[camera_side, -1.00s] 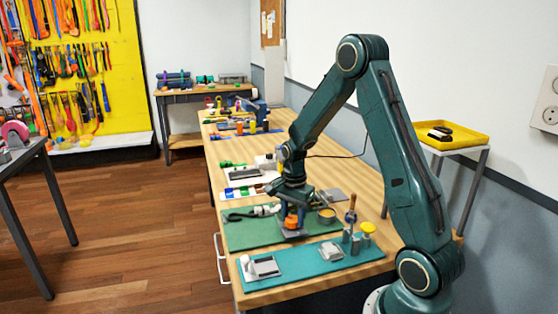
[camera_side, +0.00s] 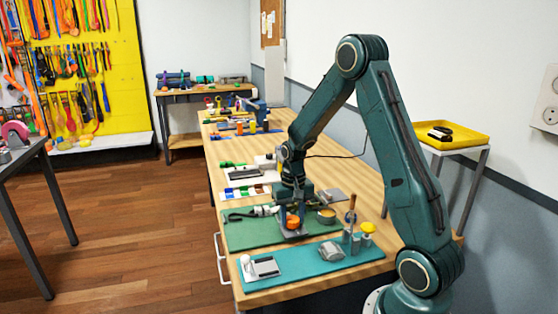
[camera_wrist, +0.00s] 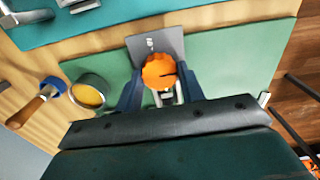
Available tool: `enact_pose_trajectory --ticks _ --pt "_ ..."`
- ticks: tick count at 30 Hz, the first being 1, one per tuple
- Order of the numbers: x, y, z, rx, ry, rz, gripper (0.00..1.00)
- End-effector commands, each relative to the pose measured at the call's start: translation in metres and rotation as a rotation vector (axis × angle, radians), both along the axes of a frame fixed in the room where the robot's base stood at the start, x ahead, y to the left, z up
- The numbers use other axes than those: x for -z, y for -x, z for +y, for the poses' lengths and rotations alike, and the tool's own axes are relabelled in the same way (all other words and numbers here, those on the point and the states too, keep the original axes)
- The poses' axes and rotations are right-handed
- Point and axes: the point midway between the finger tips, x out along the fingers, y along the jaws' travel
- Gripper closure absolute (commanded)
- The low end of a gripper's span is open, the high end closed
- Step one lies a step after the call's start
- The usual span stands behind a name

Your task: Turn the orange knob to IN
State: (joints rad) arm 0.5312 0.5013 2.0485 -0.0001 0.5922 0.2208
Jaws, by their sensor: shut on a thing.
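The orange knob (camera_wrist: 158,72) sits on a grey plate (camera_wrist: 150,43) on the green mat, with a marking on the plate beside it. A dark line shows on the knob's top, pointing to the right in the wrist view. My gripper (camera_wrist: 158,88) is shut on the knob, with one blue-grey finger on each side. In the side view the knob (camera_side: 292,222) shows between the fingers of my gripper (camera_side: 293,226), which points down. The marking is too small to read for certain, and part of the knob's base is hidden.
A teal mat (camera_side: 290,268) with metal fittings lies at the front. A yellow tray (camera_side: 452,138) stands on a side table. The green mat (camera_side: 240,232) has some bare room.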

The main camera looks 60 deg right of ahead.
Motion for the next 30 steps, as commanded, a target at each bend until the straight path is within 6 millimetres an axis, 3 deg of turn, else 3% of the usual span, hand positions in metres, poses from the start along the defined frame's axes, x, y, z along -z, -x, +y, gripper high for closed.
enact_pose_trajectory --ticks 30 --pt "-0.0016 -0.0013 0.0014 -0.967 0.003 -0.003 0.84"
